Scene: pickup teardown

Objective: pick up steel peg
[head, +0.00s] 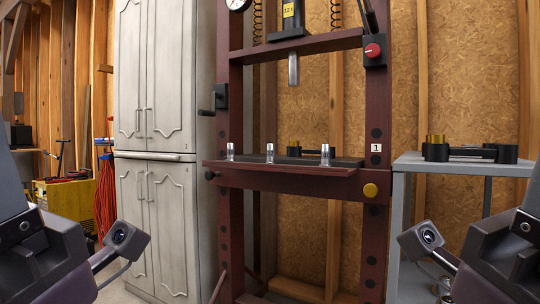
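Several small upright silver cylinders that look like steel pegs stand on the red press's front ledge: a left peg (230,151), a middle peg (270,152) and a right peg (325,154). The frame does not show which one the task means. Parts of my two arms show in the lower left and lower right corners, well in front of the press and apart from the pegs. The fingers of both grippers are outside the picture.
The red press frame (235,90) has a hanging steel ram (293,69) above the ledge (285,168). A grey side table (408,162) at right carries a black part with a brass cylinder (435,140). A grey cabinet (165,75) stands left.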

